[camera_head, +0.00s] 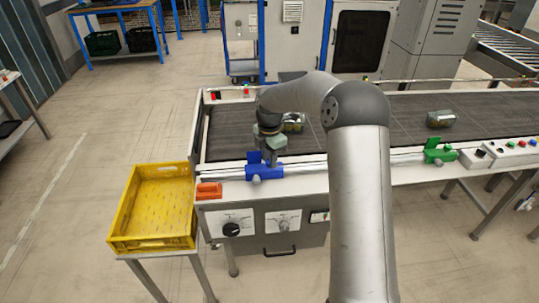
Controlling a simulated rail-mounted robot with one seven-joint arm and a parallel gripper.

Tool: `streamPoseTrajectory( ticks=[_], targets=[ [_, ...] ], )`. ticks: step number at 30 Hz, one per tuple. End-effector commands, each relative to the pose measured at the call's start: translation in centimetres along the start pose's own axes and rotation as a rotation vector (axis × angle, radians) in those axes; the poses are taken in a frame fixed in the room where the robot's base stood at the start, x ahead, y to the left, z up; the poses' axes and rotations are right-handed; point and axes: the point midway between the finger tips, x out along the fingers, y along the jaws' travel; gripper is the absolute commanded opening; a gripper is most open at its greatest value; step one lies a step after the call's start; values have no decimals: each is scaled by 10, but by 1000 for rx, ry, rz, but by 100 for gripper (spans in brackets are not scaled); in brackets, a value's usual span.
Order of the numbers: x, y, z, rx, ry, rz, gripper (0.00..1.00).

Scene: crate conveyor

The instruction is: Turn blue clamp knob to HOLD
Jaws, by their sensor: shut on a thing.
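The blue clamp (264,173) sits on the pale rail along the conveyor's near edge. My gripper (270,159) comes down from above onto the top of this clamp. It is shut on the clamp's knob, which the fingers mostly hide. The knob's angle and any HOLD mark cannot be read in this small view.
A green clamp (438,153) sits farther right on the rail. An orange block (208,191) lies left of the blue clamp. A yellow crate (121,231) stands at the left. A jar (440,119) lies on the dark belt (380,120). A black dial (231,229) is on the front panel.

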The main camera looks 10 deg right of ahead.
Motion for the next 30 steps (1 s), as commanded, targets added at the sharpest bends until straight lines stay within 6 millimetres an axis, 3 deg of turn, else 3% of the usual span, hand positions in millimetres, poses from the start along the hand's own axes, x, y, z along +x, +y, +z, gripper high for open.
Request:
streamPoseTrajectory(
  ticks=[13, 30],
  targets=[
    [-2, 0, 0, -249, 0, 2, 2],
    [-1, 0, 0, -293, -1, 2, 2]
  ],
)
